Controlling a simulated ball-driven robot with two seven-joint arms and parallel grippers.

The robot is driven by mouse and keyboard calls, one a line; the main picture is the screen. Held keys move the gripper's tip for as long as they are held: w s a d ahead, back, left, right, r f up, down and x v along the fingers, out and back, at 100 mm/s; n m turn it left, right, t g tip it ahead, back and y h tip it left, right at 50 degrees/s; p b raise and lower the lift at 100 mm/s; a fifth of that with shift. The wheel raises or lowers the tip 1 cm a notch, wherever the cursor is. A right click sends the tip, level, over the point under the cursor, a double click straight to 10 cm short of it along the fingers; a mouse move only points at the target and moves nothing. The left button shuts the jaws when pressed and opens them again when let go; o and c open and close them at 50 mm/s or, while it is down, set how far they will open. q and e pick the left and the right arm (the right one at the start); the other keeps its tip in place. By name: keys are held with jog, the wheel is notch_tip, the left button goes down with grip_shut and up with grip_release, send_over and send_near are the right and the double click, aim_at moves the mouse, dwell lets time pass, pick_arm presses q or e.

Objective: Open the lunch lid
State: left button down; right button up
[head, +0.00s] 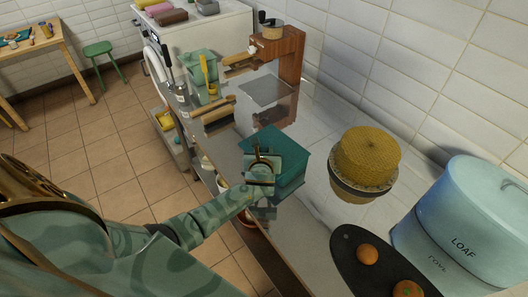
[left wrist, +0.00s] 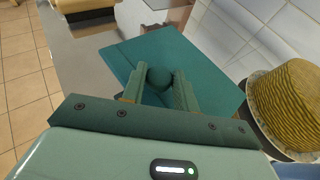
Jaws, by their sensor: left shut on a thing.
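The teal lunch box (head: 291,188) stands on the shiny counter near its front edge. Its flat teal lid (head: 281,138) covers the top; I cannot tell whether there is a gap under it. In the left wrist view the lid (left wrist: 207,65) fills the middle, with a round dark teal knob (left wrist: 159,77) on it. My left gripper (head: 263,161) is over the lid, shut on the knob, with a finger on each side in the left wrist view (left wrist: 159,88). The arm hides part of the box front. My right gripper is not in view.
A yellow woven cake-like round (head: 366,156) stands right of the box. A light blue LOAF bin (head: 470,225) and a dark board (head: 350,247) with orange fruits are nearer right. A wooden grinder (head: 280,55) stands behind; the tiled wall bounds the counter.

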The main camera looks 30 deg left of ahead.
pick_arm(q)
jog(key=c, duration=1.1)
grip_release()
jog(key=shift+o, duration=0.2)
jog(key=p+v, duration=0.3)
jog(key=v, duration=1.3)
jog(key=shift+r, duration=0.1)
